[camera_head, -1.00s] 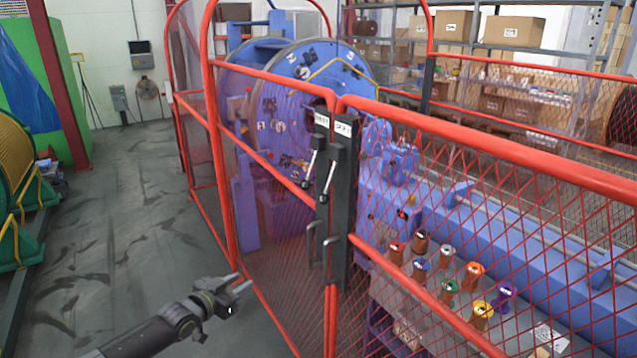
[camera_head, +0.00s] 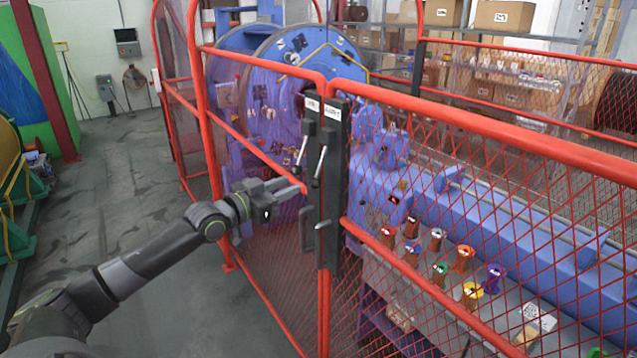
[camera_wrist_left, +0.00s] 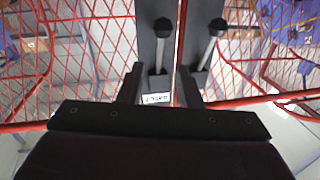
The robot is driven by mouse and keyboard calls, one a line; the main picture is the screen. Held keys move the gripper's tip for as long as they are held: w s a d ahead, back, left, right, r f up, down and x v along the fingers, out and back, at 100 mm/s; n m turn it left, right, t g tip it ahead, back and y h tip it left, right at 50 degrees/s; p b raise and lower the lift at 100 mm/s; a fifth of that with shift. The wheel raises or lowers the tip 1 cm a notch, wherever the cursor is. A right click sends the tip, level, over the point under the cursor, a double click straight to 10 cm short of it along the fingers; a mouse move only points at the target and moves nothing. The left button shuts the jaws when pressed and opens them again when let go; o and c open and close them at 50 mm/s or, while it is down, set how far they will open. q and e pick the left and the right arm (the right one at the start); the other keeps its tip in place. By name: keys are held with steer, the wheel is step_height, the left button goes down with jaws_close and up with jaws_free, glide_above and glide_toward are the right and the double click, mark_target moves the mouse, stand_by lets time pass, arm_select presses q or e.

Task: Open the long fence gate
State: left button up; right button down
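The red mesh fence gate on the right (camera_head: 480,115) is long and meets a shorter mesh panel (camera_head: 262,160) on the left. Two dark latch plates stand side by side at their meeting posts, left (camera_head: 311,165) and right (camera_head: 333,190). Each has a label, too small to read surely, and a lever with a black knob, left lever (camera_head: 301,153) and right lever (camera_head: 320,165). Pull handles (camera_head: 307,228) sit below. My left gripper (camera_head: 297,187) is open, just left of the plates near the lever knobs. The wrist view shows its fingers (camera_wrist_left: 160,92) spread. My right gripper is out of view.
A blue strander machine (camera_head: 450,215) stands behind the fence, with several coloured spools (camera_head: 463,258) on a grey surface. Shelves with cardboard boxes (camera_head: 503,17) are behind. Open grey floor (camera_head: 110,190) lies left of the fence.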

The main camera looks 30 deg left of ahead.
mark_target(318, 172)
arm_select(q)
steer(key=b+x, duration=0.5)
steer(key=x, duration=0.4)
steer(key=shift+w+f, duration=0.1)
steer(key=shift+w, duration=0.25)
steer(key=shift+x, duration=0.75)
steer(key=shift+c, duration=0.2)
jaws_close()
